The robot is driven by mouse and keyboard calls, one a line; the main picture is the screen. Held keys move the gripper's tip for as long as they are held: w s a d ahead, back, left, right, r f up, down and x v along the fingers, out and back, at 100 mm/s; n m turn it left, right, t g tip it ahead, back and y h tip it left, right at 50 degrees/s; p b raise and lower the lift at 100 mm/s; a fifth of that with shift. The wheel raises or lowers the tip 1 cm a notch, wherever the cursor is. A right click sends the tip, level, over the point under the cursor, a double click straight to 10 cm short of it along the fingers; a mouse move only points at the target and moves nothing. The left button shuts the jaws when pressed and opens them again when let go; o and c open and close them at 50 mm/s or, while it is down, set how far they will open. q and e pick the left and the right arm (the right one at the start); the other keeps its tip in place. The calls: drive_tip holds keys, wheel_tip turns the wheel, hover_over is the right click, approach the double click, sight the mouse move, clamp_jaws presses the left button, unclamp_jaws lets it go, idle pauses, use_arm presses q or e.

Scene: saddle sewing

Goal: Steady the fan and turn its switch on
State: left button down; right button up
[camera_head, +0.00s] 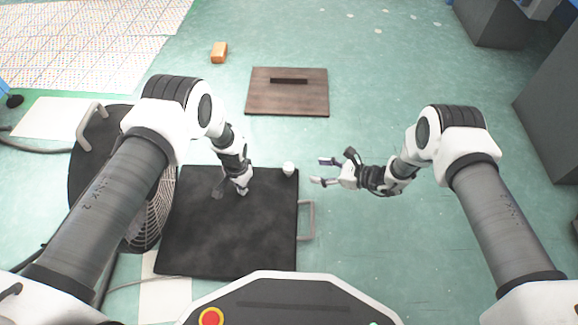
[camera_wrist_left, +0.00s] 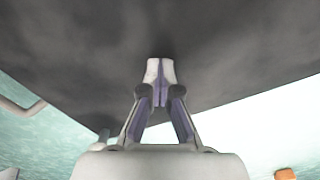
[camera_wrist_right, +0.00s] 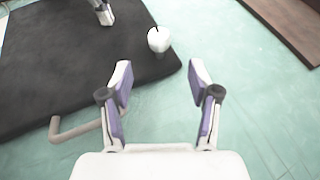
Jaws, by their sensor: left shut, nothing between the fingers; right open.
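The fan, a dark round body (camera_head: 85,185) with a pale wire grille (camera_head: 152,222), stands at the left in the head view, partly hidden behind my left arm. A black square slab (camera_head: 225,245) lies beside it. A small white knob-like piece (camera_head: 289,168) sits at the slab's far right corner; it also shows in the right wrist view (camera_wrist_right: 158,39). I cannot tell whether it is the switch. My left gripper (camera_head: 243,190) is shut and empty over the slab, its tips close to the dark surface in the left wrist view (camera_wrist_left: 160,70). My right gripper (camera_head: 317,171) is open and empty, right of the white piece.
A grey handle (camera_head: 308,220) juts from the slab's right side. A brown board (camera_head: 287,98) and an orange block (camera_head: 219,52) lie farther back. Cables run at the left. Dark cabinets (camera_head: 550,120) stand at the right. Green floor between is clear.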

sight(291, 167)
drive_tip(key=x, duration=1.1)
drive_tip(key=shift+a, duration=0.35)
clamp_jaws()
